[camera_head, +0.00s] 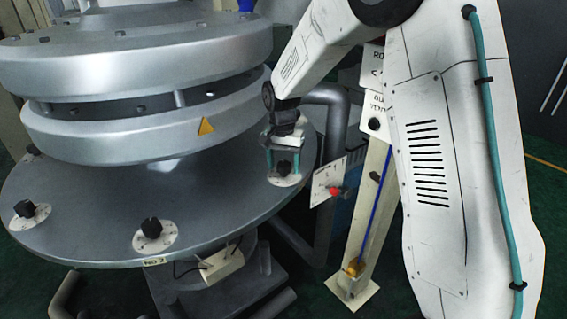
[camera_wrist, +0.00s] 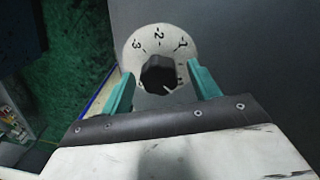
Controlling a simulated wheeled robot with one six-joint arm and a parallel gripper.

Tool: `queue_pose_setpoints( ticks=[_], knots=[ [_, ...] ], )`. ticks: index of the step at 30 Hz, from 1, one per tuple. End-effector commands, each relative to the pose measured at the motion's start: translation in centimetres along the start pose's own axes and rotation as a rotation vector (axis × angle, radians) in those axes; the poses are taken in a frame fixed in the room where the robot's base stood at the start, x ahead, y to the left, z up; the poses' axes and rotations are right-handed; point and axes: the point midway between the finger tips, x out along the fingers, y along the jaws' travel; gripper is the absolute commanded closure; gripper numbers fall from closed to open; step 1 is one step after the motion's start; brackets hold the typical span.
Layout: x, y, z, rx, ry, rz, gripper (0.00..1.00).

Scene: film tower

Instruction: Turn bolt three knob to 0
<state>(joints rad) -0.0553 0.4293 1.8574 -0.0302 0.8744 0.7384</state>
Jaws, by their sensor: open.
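A black knob (camera_head: 284,168) on a white round dial sits at the right rim of the grey round table. In the wrist view the same knob (camera_wrist: 157,72) stands on its dial (camera_wrist: 138,42), marked -3, -2 and -1, with another mark at lower right partly hidden. A pale line on the knob seems to point to lower right. My gripper (camera_head: 283,159) is open, its teal fingers on either side of this knob. In the wrist view my gripper (camera_wrist: 162,86) shows a gap on both sides. No number label for this knob is readable.
Another knob (camera_head: 152,228) sits at the front rim above a "NO 2" label (camera_head: 153,261); a third knob (camera_head: 25,209) is at left. A silver ringed tower (camera_head: 140,75) rises behind. A white plate with a red knob (camera_head: 328,185) stands just right of my gripper.

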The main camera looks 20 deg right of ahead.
Motion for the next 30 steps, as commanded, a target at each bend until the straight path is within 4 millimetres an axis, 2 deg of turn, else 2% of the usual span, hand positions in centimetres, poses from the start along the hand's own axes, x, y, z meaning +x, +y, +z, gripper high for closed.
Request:
queue_pose_setpoints(
  ticks=[3, 8, 20, 30],
  knots=[
    [-0.02, -0.03, 0.03, -0.001, 0.0, 0.0, 0.39],
    [-0.03, -0.03, 0.03, -0.001, 0.0, 0.0, 0.83],
    [-0.06, -0.03, 0.04, -0.054, 0.001, 0.0, 0.83],
    [-0.08, -0.01, 0.07, -0.293, 0.009, 0.0, 0.83]
  ],
)
